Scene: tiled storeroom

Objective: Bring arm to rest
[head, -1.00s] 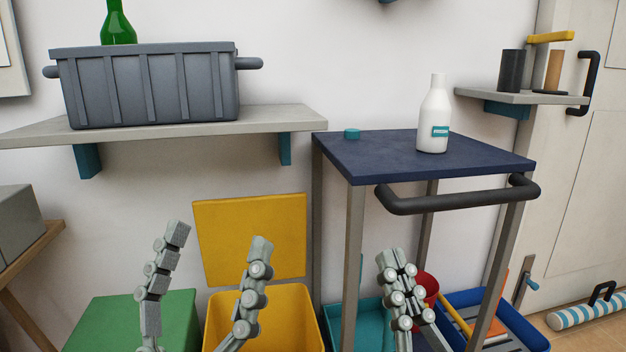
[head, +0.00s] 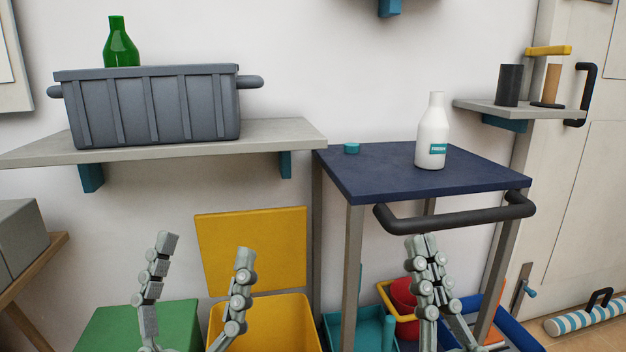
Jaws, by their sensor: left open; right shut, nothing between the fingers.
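My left gripper (head: 202,252) is open and empty at the lower left, its two fingers spread apart in front of the yellow bin. My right gripper (head: 422,246) is shut with nothing in it, its fingers together and pointing up. In the picture it overlaps the area just below the dark handle of the trolley; I cannot tell whether it is close to the handle.
A navy-topped trolley (head: 385,183) with a black handle (head: 455,217) bears a white bottle (head: 432,135) and a teal cap (head: 351,148). A grey crate (head: 155,105) with a green bottle (head: 120,45) stands on a wall shelf (head: 270,136). Bins, including a yellow one (head: 270,318), stand below.

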